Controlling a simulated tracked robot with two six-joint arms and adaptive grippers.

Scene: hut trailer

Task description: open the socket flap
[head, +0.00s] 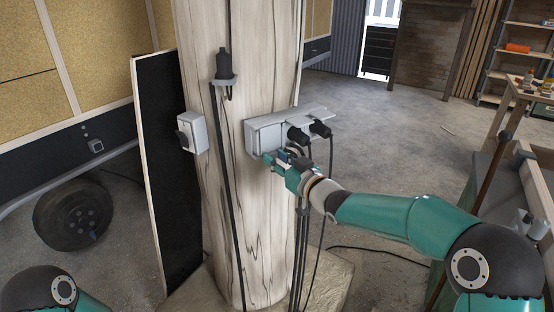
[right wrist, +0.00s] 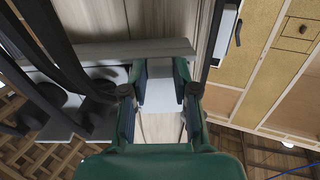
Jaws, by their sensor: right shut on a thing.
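A grey socket box (head: 262,138) is fixed to the pale wooden post. Two black plugs (head: 320,129) sit in its right part, with a grey cover above them. My right gripper (head: 274,160) is at the lower edge of the box's left part. In the right wrist view, the fingers of my right gripper (right wrist: 164,82) are closed around a light grey piece, which looks like the socket flap (right wrist: 160,96). The flap's edge is hidden by the fingers in the head view. My left gripper is out of view; only part of my left arm shows at lower left.
Black cables (head: 305,210) hang from the plugs beside my right gripper. A grey switch box (head: 192,133) and a black plug in a holder (head: 223,65) are on the post (head: 240,230). A black panel (head: 170,180) stands to the left.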

